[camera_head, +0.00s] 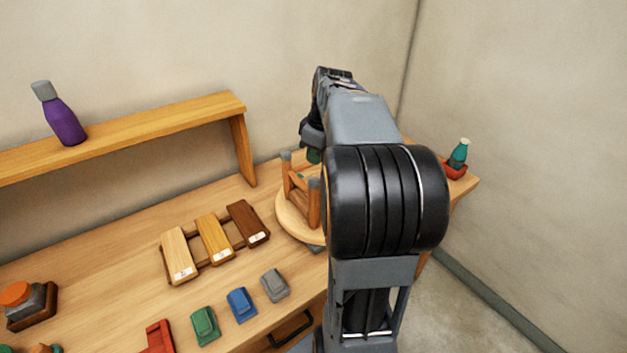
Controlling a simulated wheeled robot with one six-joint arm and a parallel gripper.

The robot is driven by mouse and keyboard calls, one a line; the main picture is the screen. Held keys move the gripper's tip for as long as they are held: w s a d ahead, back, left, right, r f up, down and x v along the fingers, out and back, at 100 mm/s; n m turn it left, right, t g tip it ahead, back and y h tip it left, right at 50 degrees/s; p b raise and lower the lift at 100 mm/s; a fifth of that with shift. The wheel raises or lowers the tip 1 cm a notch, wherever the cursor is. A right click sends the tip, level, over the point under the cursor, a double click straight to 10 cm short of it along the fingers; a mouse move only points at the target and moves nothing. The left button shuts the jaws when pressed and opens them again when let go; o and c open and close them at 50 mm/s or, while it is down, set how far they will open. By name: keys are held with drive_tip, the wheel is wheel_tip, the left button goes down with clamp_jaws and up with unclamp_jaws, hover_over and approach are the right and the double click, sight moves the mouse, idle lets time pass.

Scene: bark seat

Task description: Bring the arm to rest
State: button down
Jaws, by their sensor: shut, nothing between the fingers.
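My arm rises in front of the camera at centre right and reaches over the far part of the workbench (120,258). Its large black joint and grey links cover much of the bench's right part. My gripper is hidden behind the arm, so its fingers cannot be seen. Near the arm's far end, a small wooden stool (314,203) stands with its legs up on a round wooden disc (292,222). The arm hides the stool's right side, and I cannot tell whether anything touches it. A small dark green part shows just below the wrist.
A shelf (160,122) with a purple bottle (64,124) runs along the back wall. Three wooden sample blocks (214,238) lie on a rack. Green (205,326), blue (241,304) and grey (275,285) blocks line the front. A teal bottle (458,155) stands in a red holder at far right.

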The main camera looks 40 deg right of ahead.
idle(0.4)
drive_tip(key=shift+w+d+f+m, duration=0.1)
drive_tip(key=shift+f+m, duration=0.05)
drive_tip(key=shift+m, duration=0.35)
drive_tip(key=shift+d+f+m, duration=0.1)
drive_tip(key=shift+m, duration=0.4)
drive_tip(key=s+a+f+m+t, duration=0.1)
drive_tip(key=s+a+f, duration=0.1)
drive_tip(key=a, duration=0.4)
drive_tip(key=s+a+f+m, duration=0.1)
drive_tip(key=s+a, duration=0.4)
drive_tip(key=a, duration=0.2)
drive_tip(key=s+a+f+m+t+h, duration=0.1)
drive_tip(key=s+a+f, duration=0.1)
drive_tip(key=s+a, duration=0.2)
drive_tip(key=a, duration=0.3)
drive_tip(key=shift+a+f+m+t, duration=0.15)
drive_tip(key=shift+f+m+t, duration=0.15)
drive_tip(key=shift+f, duration=0.05)
drive_tip(key=shift+s, duration=0.1)
